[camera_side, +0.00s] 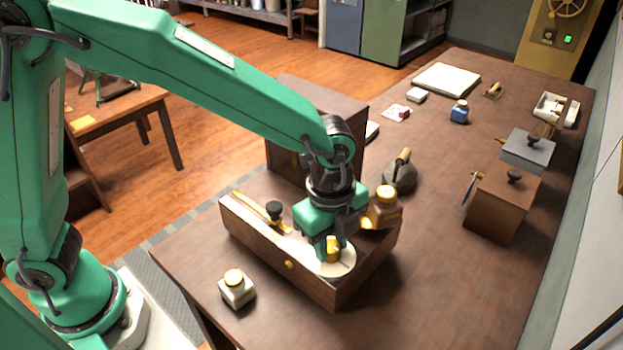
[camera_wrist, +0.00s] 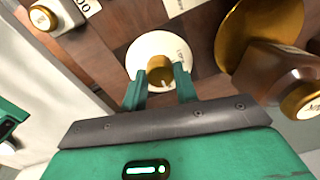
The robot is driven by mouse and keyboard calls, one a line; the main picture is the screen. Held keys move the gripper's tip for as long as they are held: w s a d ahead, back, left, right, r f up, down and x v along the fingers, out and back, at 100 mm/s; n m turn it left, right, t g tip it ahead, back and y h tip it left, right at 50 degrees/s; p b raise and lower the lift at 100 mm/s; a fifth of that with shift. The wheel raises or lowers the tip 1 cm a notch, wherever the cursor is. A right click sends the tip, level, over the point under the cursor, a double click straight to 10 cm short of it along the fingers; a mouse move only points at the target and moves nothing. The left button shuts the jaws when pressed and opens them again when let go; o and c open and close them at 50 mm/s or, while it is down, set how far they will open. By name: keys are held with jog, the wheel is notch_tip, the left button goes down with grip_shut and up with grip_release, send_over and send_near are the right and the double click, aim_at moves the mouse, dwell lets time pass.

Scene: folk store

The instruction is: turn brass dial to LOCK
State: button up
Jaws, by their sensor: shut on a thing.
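The brass dial (camera_wrist: 160,70) is a round knob at the centre of a white disc (camera_wrist: 139,48) with small lettering at its edge. In the side view the dial (camera_side: 333,248) is partly hidden by my gripper, and the disc (camera_side: 345,265) sits on top of a wooden box (camera_side: 315,285). My gripper (camera_side: 327,250) points down from above and is shut on the dial, one finger on each side, as the wrist view (camera_wrist: 160,82) also shows. A pale mark shows on the dial's rim near the fingers. I cannot read which word it faces.
A dark-knobbed brass lever (camera_side: 272,210) lies on the box top.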

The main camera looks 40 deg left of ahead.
jog(key=n, duration=0.4)
jog(key=shift+n, duration=0.3)
jog(key=n, duration=0.4)
jog(key=shift+d, duration=0.1)
jog(key=n, duration=0.9)
jog(key=shift+g, duration=0.3)
jog(key=o, duration=1)
jog(key=shift+c, duration=0.2)
jog(key=shift+r, duration=0.15)
